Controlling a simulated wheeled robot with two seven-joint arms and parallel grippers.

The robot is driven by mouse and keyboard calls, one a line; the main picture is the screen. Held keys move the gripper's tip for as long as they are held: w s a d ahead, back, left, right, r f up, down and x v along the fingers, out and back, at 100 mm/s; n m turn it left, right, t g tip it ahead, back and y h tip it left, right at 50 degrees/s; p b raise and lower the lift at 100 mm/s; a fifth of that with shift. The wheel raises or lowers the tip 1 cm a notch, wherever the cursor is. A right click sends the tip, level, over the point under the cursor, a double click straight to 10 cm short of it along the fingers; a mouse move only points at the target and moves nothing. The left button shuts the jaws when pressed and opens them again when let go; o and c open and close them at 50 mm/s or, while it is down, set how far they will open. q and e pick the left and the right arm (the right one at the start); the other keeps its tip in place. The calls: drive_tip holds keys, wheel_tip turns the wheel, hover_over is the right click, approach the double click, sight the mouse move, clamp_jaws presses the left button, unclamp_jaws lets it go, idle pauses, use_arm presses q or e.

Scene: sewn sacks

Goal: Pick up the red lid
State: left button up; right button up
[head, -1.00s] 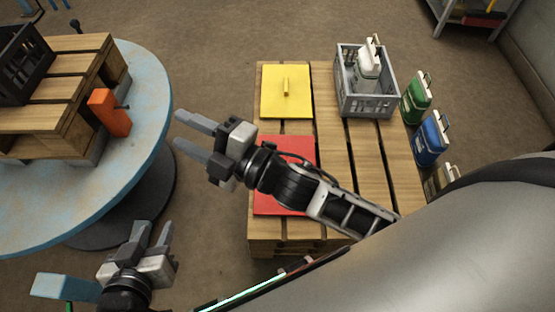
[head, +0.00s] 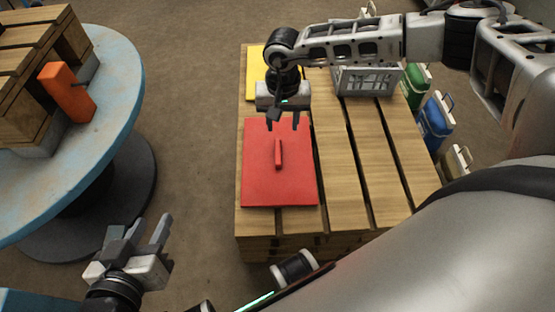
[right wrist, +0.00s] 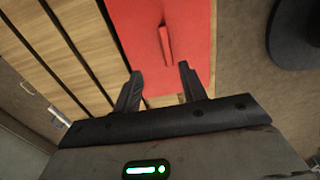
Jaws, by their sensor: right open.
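The red lid (head: 280,183) lies flat on the wooden pallet table in the head view, with a raised red bar handle (head: 278,153) at its middle. In the right wrist view the red lid (right wrist: 190,60) and its handle (right wrist: 166,45) show beyond the fingertips. My right gripper (head: 284,125) is open and empty, by the lid's far edge, with its fingers pointing down toward it. It also shows in the right wrist view (right wrist: 158,75). My left gripper (head: 140,230) is open and empty at the lower left, away from the lid.
A yellow lid (head: 255,75) lies behind my right gripper, partly hidden. A grey crate (head: 366,82) stands at the pallet's back right. Green (head: 415,85) and blue (head: 434,122) containers stand along the right side. A round blue table (head: 120,120) with an orange block (head: 66,92) is at left.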

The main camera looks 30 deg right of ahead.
drive_tip(key=b, duration=0.2)
hover_over(278, 156)
drive_tip(key=f, duration=0.8)
drive_tip(key=shift+s+d+f, duration=0.15)
drive_tip(key=shift+s+d, duration=0.05)
drive_tip(key=shift+d, duration=0.1)
drive_tip(key=f, duration=0.1)
drive_tip(key=f+b, duration=0.1)
drive_tip(key=f, duration=0.1)
drive_tip(key=f+b, duration=0.1)
drive_tip(key=shift+w+a+f, duration=0.2)
drive_tip(key=shift+a, duration=0.15)
drive_tip(key=shift+f, duration=0.3)
use_arm(q)
drive_tip(key=r+t, duration=0.1)
drive_tip(key=d+r+h, duration=0.1)
drive_tip(key=shift+w+d+r+n+t+h, duration=0.2)
drive_tip(key=shift+r+n+t+h, duration=0.1)
drive_tip(key=shift+t, duration=0.1)
use_arm(e)
clamp_jaws()
